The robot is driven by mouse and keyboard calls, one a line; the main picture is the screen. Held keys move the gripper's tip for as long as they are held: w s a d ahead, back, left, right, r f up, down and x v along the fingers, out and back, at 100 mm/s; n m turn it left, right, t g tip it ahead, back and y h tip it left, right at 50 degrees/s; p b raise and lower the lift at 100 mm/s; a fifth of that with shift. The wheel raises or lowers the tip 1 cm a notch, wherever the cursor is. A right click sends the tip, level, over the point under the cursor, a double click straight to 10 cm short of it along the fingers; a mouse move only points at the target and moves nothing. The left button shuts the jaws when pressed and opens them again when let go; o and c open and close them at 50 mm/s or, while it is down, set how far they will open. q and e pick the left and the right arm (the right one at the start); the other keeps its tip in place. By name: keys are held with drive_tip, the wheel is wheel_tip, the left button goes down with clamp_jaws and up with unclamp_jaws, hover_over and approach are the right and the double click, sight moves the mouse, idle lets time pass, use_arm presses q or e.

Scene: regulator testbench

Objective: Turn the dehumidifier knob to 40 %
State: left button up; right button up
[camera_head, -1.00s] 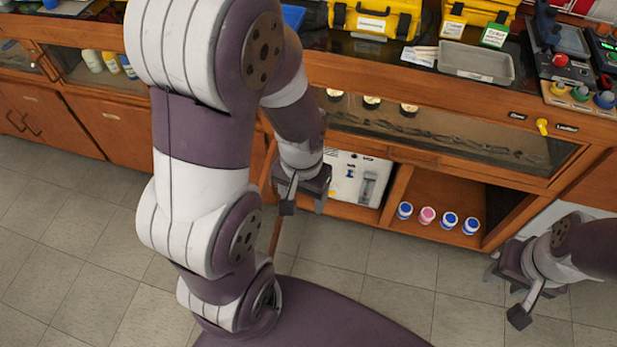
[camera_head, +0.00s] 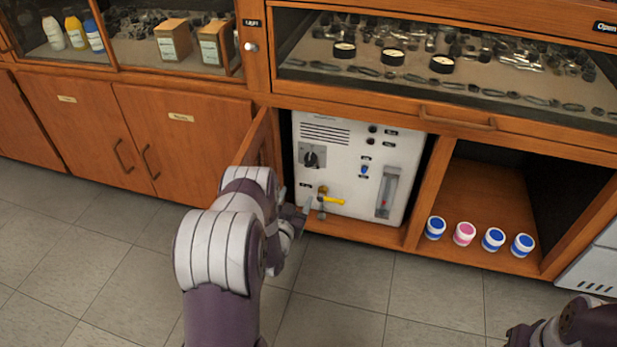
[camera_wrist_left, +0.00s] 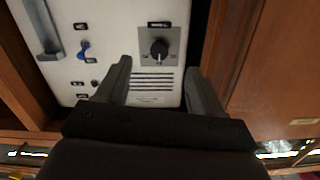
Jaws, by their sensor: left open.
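The white dehumidifier panel (camera_head: 345,138) stands inside an open compartment of the wooden cabinet. Its black round knob (camera_head: 311,158) sits on a grey square plate at the upper left, below vent slots; its scale is too small to read. The knob also shows in the left wrist view (camera_wrist_left: 159,47), between and beyond the fingertips. My left gripper (camera_head: 299,203) is open and empty, in front of the panel and below the knob in the head view, apart from it. My right gripper (camera_head: 518,335) is at the lower right edge, mostly cut off, its fingers unclear.
A yellow-handled valve (camera_head: 331,200), a blue switch (camera_head: 364,170) and a flow tube (camera_head: 387,192) are on the panel. An open wooden door (camera_head: 258,146) stands left of it. Several jars (camera_head: 464,234) line the right compartment. The floor in front is clear.

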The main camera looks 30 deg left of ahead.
sight(310, 160)
use_arm(q)
drive_tip(key=shift+t, duration=0.6)
drive_tip(key=b+x, duration=0.2)
drive_tip(key=x, duration=0.2)
drive_tip(key=r+b+x, duration=0.1)
drive_tip(key=b+x, duration=0.2)
drive_tip(key=x, duration=0.1)
drive_tip(key=b+x, duration=0.3)
drive_tip(key=x, duration=0.1)
drive_tip(key=shift+w+r, duration=0.15)
drive_tip(key=shift+r, duration=0.05)
drive_tip(key=shift+w+r, duration=0.2)
drive_tip(key=shift+w, duration=0.15)
drive_tip(key=c, duration=1.1)
drive_tip(key=shift+o, duration=0.2)
